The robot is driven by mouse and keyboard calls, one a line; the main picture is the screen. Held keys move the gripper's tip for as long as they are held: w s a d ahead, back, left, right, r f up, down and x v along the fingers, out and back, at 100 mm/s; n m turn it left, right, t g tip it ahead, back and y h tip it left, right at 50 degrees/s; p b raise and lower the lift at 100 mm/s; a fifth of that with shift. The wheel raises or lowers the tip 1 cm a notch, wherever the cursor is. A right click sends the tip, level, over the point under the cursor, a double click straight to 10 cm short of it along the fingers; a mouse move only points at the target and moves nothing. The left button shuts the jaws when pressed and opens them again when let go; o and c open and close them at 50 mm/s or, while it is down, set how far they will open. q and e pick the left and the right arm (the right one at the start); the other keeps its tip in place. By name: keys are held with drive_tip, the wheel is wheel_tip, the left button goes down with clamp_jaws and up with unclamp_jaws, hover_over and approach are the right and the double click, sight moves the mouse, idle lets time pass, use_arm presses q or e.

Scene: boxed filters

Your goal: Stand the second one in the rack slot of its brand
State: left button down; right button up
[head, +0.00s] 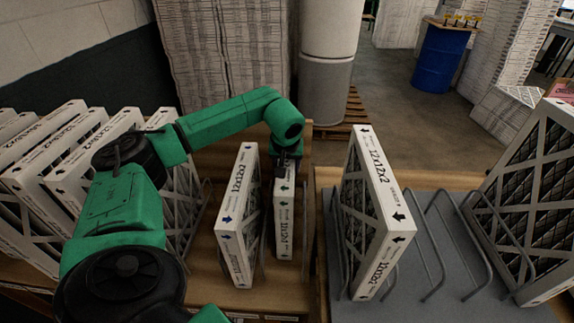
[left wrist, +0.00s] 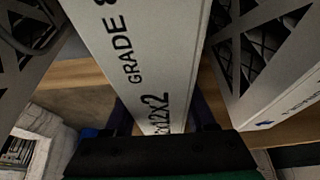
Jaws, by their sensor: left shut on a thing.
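My left gripper (head: 287,172) is shut on the top edge of a white boxed filter with green arrows (head: 284,222). The filter is upright beside a blue-arrow filter (head: 238,215) on the wooden surface; I cannot tell whether its base touches down. In the left wrist view the gripper (left wrist: 162,120) grips the held filter's white edge (left wrist: 150,60), printed GRADE and 12x2. A filter with a blue mark (left wrist: 265,85) is close at right. A black-arrow filter (head: 376,215) stands between wire dividers of the grey rack (head: 400,295). My right gripper is out of view.
Several filters (head: 85,160) stand in a row at the left. A large filter (head: 530,200) leans at the rack's right end. Wire dividers (head: 435,235) stand between it and the black-arrow filter, with empty slots there. A grey-white column and a blue barrel (head: 440,58) are behind.

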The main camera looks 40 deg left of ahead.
use_arm(q)
drive_tip(key=shift+c, duration=1.1)
unclamp_jaws()
drive_tip(key=shift+d+r, duration=0.1)
drive_tip(key=shift+r, duration=0.3)
drive_tip(key=b+v, duration=0.2)
drive_tip(key=v, duration=0.9)
drive_tip(key=shift+d, duration=0.1)
drive_tip(key=shift+s+r, duration=0.1)
drive_tip(key=shift+r, duration=0.05)
